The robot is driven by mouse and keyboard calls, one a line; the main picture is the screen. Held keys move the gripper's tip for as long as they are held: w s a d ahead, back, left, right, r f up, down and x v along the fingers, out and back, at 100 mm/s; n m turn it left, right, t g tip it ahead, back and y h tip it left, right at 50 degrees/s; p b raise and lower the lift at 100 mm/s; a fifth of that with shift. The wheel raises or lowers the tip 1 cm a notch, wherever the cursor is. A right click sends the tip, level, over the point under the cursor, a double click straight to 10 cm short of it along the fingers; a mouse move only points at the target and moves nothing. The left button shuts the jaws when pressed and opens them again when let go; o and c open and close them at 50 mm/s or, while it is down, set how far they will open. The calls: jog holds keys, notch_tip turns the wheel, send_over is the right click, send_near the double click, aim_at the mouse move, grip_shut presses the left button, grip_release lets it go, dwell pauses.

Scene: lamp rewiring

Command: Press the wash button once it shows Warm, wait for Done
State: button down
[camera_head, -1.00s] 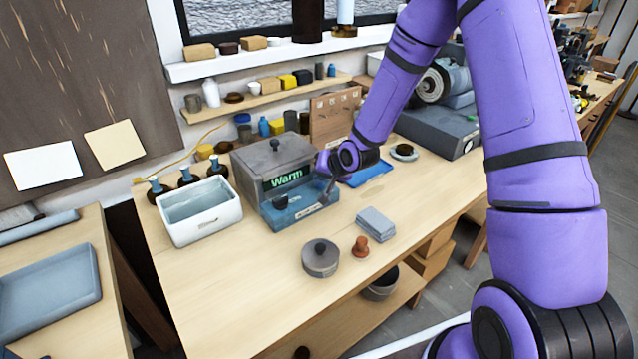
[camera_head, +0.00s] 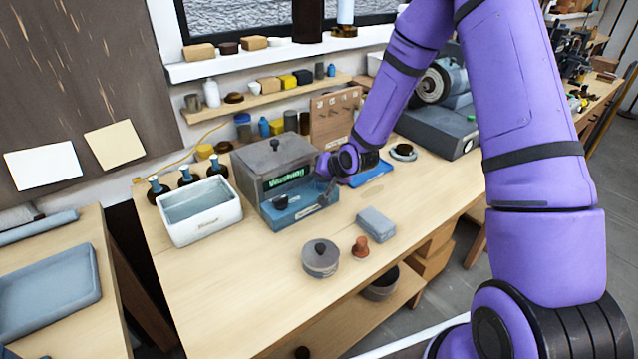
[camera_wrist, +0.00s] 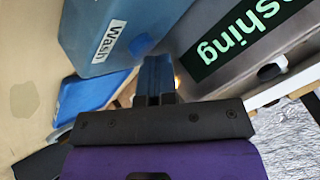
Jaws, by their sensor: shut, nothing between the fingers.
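The grey washer box (camera_head: 272,158) with a knobbed lid stands on the bench. Its display (camera_head: 287,178) reads "Washing" in green, and part of that word shows in the wrist view (camera_wrist: 240,32). The blue front base (camera_head: 300,208) carries a "Wash" label (camera_wrist: 110,40). A round blue button (camera_wrist: 140,45) is beside the label in the wrist view. My gripper (camera_head: 328,186) is shut and empty at the right end of the blue base. In the wrist view the closed fingers (camera_wrist: 155,75) are close to the button; I cannot tell whether they touch it.
A white bin (camera_head: 200,212) and several dark bottles stand left of the washer. A round lidded pot (camera_head: 320,258), a reddish knob (camera_head: 361,247) and a grey-blue block (camera_head: 376,224) are in front. A blue tray (camera_head: 372,173) lies behind my gripper. The front left bench top is clear.

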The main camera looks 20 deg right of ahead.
jog(key=shift+r, duration=0.9)
jog(key=shift+r, duration=0.1)
jog(key=shift+r, duration=2.4)
